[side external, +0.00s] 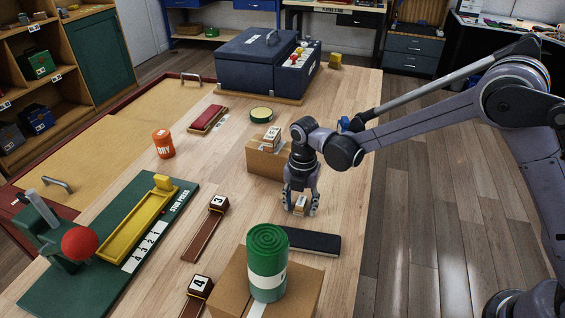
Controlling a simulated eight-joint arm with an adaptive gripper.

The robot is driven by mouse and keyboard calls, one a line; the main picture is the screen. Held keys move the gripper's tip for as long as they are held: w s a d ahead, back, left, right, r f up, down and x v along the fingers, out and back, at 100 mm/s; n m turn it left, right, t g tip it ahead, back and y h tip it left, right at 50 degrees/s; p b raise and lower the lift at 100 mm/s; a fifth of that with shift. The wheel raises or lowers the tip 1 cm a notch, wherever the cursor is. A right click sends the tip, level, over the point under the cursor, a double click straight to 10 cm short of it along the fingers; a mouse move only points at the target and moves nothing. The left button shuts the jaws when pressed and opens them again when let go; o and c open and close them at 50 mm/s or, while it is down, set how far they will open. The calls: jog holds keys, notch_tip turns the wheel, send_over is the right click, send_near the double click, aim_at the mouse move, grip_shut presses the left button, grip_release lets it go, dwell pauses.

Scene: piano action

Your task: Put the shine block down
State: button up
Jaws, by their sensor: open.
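My gripper (300,208) points down over the wooden table, left of its right edge, with its fingers open. A small tan block with a white label (300,203) shows between the two fingertips. It looks like the shine block, but its label is too small to read. It appears to be at table level; I cannot tell whether the fingers touch it.
A black bar (310,242) lies just in front of my gripper. A cardboard box (262,160) with another labelled block (271,138) stands behind left. A green roll (267,262) stands on a nearer box.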

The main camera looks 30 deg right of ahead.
aim_at(301, 203)
notch_tip(301, 203, up, 12)
jog(key=s+d+r+m+t, duration=0.3)
jog(key=s+d+r+m, duration=0.5)
jog(key=d+m, duration=0.3)
jog(key=s+d+f+m+t, duration=0.2)
jog(key=s+d+m+t, duration=0.2)
jog(key=s+m, duration=0.7)
jog(key=shift+s+d+f+m, duration=0.15)
jog(key=shift+s+d+m, duration=0.2)
jog(key=shift+d+m, duration=1.5)
jog(key=shift+a+m, duration=0.65)
jog(key=shift+a, duration=0.05)
